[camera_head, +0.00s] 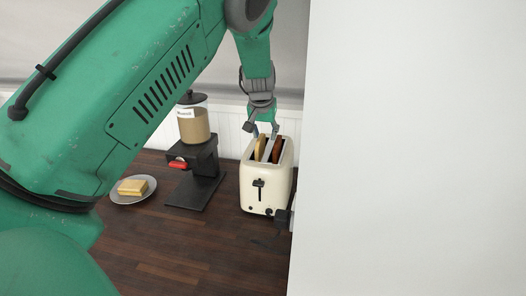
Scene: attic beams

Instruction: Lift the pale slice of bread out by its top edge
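A cream toaster (262,194) stands on the dark wooden counter, close to the white panel on the right. A pale slice of bread (260,147) stands in its left slot, with its top edge above the slot. A darker brown slice (277,151) stands in the right slot. My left gripper (264,133) points down from above the toaster, its fingers apart near the top of the pale slice. I cannot tell whether a finger touches the bread. My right gripper is not in view.
A black coffee grinder (196,160) with a clear hopper stands left of the toaster. A plate (148,194) with bread slices (132,187) lies further left, beside my green arm. A white panel (415,150) fills the right side. The front counter (190,255) is clear.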

